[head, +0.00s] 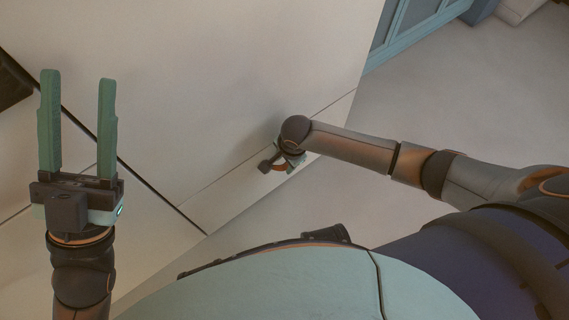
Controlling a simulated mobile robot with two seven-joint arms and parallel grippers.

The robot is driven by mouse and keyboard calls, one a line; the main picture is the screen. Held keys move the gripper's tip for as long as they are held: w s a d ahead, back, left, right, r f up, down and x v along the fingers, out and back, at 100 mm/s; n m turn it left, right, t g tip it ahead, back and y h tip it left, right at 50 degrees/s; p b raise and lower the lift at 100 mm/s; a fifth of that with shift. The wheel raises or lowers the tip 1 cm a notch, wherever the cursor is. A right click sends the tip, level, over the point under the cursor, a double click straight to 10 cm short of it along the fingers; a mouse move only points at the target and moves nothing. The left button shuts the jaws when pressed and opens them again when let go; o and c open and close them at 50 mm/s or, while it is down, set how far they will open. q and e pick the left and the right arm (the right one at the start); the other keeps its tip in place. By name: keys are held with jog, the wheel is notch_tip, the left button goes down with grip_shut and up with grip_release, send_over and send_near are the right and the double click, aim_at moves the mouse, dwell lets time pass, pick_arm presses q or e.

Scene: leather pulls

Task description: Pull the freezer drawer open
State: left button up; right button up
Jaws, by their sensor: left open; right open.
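The freezer drawer (232,201) appears to be the pale lower front below a thin slanting seam, and it looks flush with the panel above. My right gripper (281,162) is low at this front, close to the seam; my wrist hides most of it and its fingertips are hard to make out. A small orange-brown piece shows beside it; I cannot tell whether it is a leather pull or part of my arm. My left gripper (78,80) is raised at the left, fingers spread and empty, apart from the drawer.
The tall pale panel (220,80) rises above the drawer. A dark vertical gap (150,183) divides it from another pale front at the left. Grey floor (440,110) is clear to the right, with a blue cabinet (410,30) at the back.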

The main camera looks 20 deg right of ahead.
jog(key=shift+f, duration=0.1)
jog(key=shift+c, duration=0.2)
grip_shut()
dwell(1.3)
